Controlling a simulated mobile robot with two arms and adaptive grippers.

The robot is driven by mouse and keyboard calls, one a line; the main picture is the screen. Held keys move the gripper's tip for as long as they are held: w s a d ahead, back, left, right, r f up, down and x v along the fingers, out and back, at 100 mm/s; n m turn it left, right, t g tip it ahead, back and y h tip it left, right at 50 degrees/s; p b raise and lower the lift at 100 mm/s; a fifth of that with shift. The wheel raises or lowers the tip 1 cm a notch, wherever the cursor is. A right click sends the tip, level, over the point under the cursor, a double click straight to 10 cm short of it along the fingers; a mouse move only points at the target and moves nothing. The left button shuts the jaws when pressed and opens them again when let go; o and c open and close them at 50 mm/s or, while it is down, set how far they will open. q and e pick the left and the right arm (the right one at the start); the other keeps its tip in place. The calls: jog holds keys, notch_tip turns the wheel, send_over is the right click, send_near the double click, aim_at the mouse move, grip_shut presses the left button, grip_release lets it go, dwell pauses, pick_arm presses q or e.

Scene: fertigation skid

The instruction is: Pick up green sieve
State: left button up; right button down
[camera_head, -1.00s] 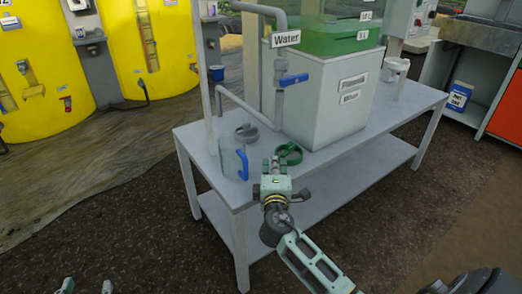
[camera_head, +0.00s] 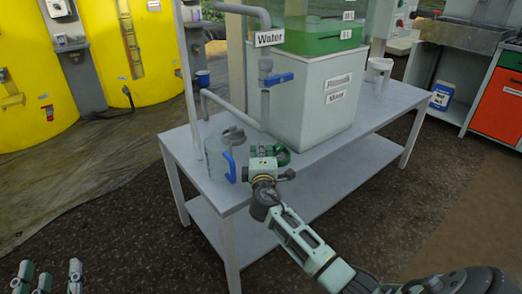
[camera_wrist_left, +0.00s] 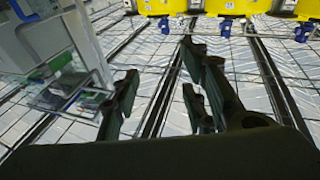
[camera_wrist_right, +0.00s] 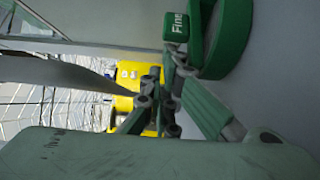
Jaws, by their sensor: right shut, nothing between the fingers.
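The green sieve (camera_head: 284,156) lies on the grey table, in front of the white tank, partly hidden behind my right gripper in the head view. In the right wrist view the sieve (camera_wrist_right: 232,40) is a green ring with a tab marked "Fine", at the upper right beside the fingers. My right gripper (camera_head: 263,150) is shut and empty, just left of the sieve; the fingers also show in the right wrist view (camera_wrist_right: 158,98). I cannot tell whether they touch it. My left gripper (camera_head: 47,268) is open and empty at the lower left, away from the table; its fingers show apart (camera_wrist_left: 165,90).
A clear jug with a blue handle (camera_head: 217,160) and a grey ring-shaped item (camera_head: 234,134) stand left of my right gripper. A water pipe with a blue valve (camera_head: 278,79) rises behind. The white tank (camera_head: 318,105) stands close behind the sieve. The table's right part (camera_head: 385,108) is mostly clear.

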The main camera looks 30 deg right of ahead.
aim_at(289, 154)
jog(key=s+d, duration=0.2)
jog(key=s+d+p, duration=0.1)
jog(key=s+d, duration=0.1)
jog(key=s+d+p, duration=0.1)
jog(key=s, duration=0.2)
jog(key=shift+d, duration=0.4)
jog(key=shift+s+d, duration=0.35)
jog(key=shift+s, duration=0.15)
pick_arm(q)
notch_tip(289, 154, down, 11)
jog(key=s+a+g+y, duration=0.1)
jog(key=s+a+g, duration=0.1)
jog(key=g, duration=0.3)
jog(key=shift+r+g+y, duration=0.2)
jog(key=shift+g+y, duration=0.2)
